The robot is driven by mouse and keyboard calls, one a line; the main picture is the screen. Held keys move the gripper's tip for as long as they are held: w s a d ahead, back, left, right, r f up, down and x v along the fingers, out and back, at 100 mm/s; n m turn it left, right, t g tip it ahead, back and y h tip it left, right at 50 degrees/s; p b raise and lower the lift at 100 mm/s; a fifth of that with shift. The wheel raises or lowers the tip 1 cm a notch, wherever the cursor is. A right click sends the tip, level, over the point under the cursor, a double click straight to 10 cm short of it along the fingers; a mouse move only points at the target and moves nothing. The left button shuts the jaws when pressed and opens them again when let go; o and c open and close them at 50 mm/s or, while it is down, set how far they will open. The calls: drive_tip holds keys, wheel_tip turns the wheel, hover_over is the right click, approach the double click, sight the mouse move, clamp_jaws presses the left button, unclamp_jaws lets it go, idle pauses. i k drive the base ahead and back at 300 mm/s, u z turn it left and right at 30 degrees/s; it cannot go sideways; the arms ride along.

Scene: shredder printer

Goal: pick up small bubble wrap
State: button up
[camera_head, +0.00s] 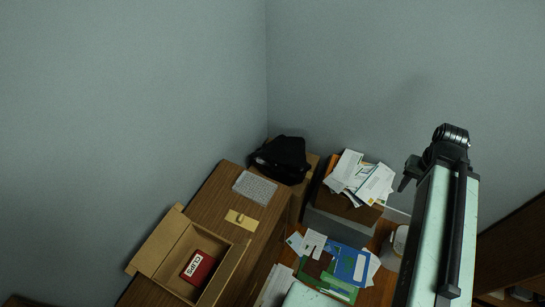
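The small bubble wrap (254,187) is a flat, pale grey, textured rectangle. It lies on the brown wooden cabinet top (216,196), near its far end. My arm rises at the right of the picture, and its dark end with my gripper (404,182) is up near the top of the arm. My gripper is well to the right of the bubble wrap and apart from it. Its fingers are too small and dark to tell whether they are open or shut.
A yellowish piece with a small knob (241,219) lies near the bubble wrap. An open cardboard box (167,243) holds a red "CLIPS" box (198,268). A black bag (283,158) sits behind. Papers (361,180) pile on a bin, with folders (341,265) lower down. Walls close the back.

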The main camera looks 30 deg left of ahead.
sight(251, 186)
drive_tip(key=u, duration=0.05)
drive_tip(key=i, duration=1.05)
drive_tip(key=u, duration=4.65)
